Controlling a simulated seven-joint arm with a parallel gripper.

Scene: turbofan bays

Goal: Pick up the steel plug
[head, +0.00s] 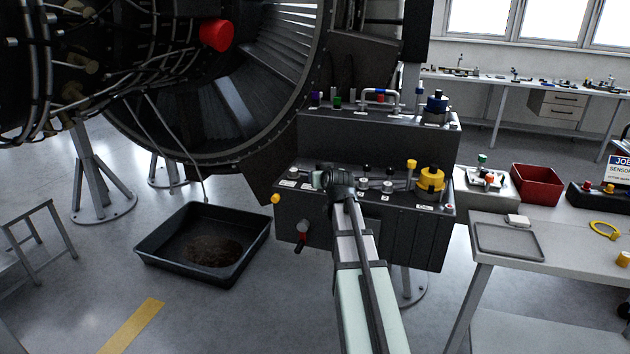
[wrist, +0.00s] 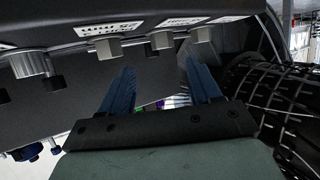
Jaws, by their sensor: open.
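A row of small steel fittings sits on the lower step of the dark bench unit (head: 420,225), with one steel fitting (head: 293,173) left of my gripper (head: 322,179) and others (head: 388,187) to its right. I cannot tell which is the steel plug. In the wrist view, several steel pieces hang along the labelled face, among them one (wrist: 162,40) above the gap between my blue fingers and a larger one (wrist: 30,63) at the left. My gripper is open with nothing between the fingers. In the head view the arm hides part of the row.
The engine casing (head: 300,60) rises behind. A black drip tray (head: 205,243) lies on the floor at left.

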